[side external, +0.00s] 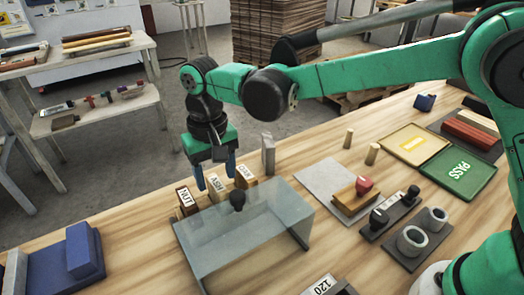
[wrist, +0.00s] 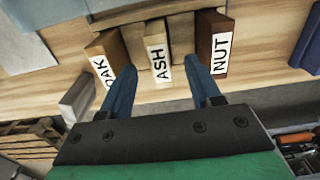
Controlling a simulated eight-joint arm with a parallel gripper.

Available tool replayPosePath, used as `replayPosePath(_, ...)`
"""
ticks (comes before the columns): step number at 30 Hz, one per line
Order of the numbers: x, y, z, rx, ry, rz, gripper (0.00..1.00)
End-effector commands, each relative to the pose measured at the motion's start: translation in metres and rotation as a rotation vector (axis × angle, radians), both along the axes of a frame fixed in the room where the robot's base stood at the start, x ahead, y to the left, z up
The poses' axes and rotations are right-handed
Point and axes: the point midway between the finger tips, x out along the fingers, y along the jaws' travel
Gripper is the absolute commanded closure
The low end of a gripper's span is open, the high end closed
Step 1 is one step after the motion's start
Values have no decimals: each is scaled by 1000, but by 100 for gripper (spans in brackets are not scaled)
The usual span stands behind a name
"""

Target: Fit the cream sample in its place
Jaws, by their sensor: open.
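The cream sample appears to be the pale block labelled ASH (side external: 215,184), upright between the tan OAK block (side external: 245,175) and the dark brown NUT block (side external: 186,199). In the wrist view the ASH block (wrist: 157,58) stands in the middle, with OAK (wrist: 108,60) on the left and NUT (wrist: 213,42) on the right. My gripper (side external: 216,181) is open and points down over the row. Its two blue fingers are on either side of the ASH block in the wrist view (wrist: 160,65). I cannot tell whether they touch it. The block's lower part is hidden.
A clear box with a black knob (side external: 237,200) stands close in front of the row. A grey block (side external: 268,153) stands behind OAK. A grey mat (side external: 318,183), a stamp (side external: 362,187) and a green PASS tray (side external: 466,165) are to the right. A blue stand (side external: 60,262) is at front left.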

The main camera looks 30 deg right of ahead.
Motion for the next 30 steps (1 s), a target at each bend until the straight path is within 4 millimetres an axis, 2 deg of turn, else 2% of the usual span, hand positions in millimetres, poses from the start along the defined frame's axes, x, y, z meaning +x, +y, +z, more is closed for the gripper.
replayPosePath(3, 0, 0, 28, -1, 0, 0, 43)
replayPosePath(9, 0, 0, 65, -1, 0, 0, 43)
replayPosePath(17, 0, -3, 86, 2, -6, -1, 43)
replayPosePath(20, -2, -18, 92, 17, -37, -5, 43)
replayPosePath(23, -8, -46, 100, 42, -102, -8, 43)
replayPosePath(26, -20, -81, 104, 64, -192, -10, 43)
replayPosePath(30, -46, -126, 99, 73, -330, -9, 43)
